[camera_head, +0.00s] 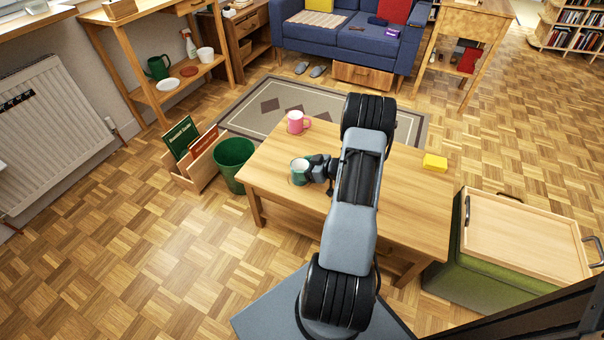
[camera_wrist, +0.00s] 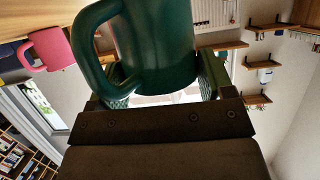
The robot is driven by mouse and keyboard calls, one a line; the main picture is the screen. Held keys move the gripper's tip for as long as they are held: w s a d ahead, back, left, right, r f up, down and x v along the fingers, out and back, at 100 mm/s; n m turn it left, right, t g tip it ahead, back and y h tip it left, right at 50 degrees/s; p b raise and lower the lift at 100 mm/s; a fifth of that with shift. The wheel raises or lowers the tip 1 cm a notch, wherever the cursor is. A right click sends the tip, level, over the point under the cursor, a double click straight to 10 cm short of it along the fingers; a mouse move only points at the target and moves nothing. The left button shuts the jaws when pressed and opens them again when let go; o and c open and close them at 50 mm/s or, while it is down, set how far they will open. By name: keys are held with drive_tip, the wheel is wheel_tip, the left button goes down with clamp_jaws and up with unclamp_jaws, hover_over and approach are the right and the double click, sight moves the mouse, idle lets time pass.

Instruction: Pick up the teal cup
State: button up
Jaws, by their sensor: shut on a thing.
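The teal cup (camera_head: 298,172) is at the left part of the wooden coffee table (camera_head: 408,196), with its pale inside showing from above. My gripper (camera_head: 318,168) reaches it from the right and is shut on it. In the wrist view the teal cup (camera_wrist: 155,45) fills the upper middle, between the two fingers of my gripper (camera_wrist: 160,88), with its handle to the left. I cannot tell whether the cup's base touches the table.
A pink mug (camera_head: 297,122) stands behind the teal cup on the table. A green bin (camera_head: 235,160) stands on the floor left of the table. A green box with a wooden tray (camera_head: 525,235) stands at right.

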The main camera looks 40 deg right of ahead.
drive_tip(key=shift+c, duration=0.9)
drive_tip(key=shift+r, duration=0.1)
